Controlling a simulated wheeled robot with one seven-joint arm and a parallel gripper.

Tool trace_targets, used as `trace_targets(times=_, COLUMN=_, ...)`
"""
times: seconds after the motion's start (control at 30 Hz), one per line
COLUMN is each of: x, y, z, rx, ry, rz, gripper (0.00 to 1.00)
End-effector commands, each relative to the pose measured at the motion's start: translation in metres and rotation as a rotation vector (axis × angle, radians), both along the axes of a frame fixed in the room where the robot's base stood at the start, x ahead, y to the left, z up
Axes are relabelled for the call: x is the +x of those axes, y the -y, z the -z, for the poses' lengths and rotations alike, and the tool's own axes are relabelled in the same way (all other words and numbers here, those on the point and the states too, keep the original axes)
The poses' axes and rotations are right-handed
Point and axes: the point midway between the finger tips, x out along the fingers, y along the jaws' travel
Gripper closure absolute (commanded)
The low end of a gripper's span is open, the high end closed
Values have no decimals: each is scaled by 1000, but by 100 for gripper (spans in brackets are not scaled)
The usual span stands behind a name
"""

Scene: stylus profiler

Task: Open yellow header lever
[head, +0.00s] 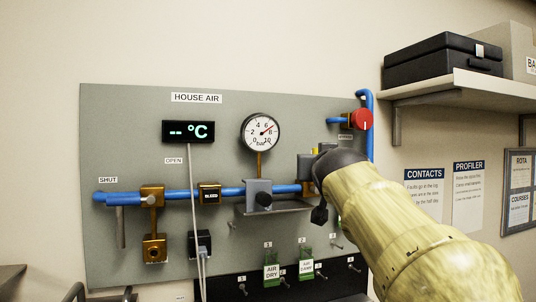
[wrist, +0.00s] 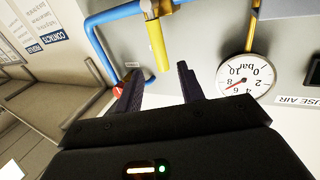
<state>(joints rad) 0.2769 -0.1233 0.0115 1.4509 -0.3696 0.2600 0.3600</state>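In the head view my arm covers most of this area; only a small yellow patch shows above my dark wrist, and the fingers cannot be made out.
A pressure gauge (head: 262,132) is left of my arm; in the wrist view it (wrist: 245,77) is near the right finger. A red knob (head: 362,119) on blue pipe is close by. A shelf (head: 455,90) with a black case (head: 440,58) juts out at upper right.

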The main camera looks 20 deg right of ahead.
Motion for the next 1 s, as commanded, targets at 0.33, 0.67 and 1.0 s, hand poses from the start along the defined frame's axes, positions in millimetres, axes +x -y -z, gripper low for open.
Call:
trace_targets(times=0.33, x=59, y=22, z=-2, rx=0, ry=-3, rz=0, gripper=61)
trace_targets(times=0.67, x=87, y=33, z=0, rx=-1, ry=0, rz=0, gripper=61)
trace_targets(times=1.0, x=87, y=33, z=0, rx=0, ry=0, rz=0, gripper=81)
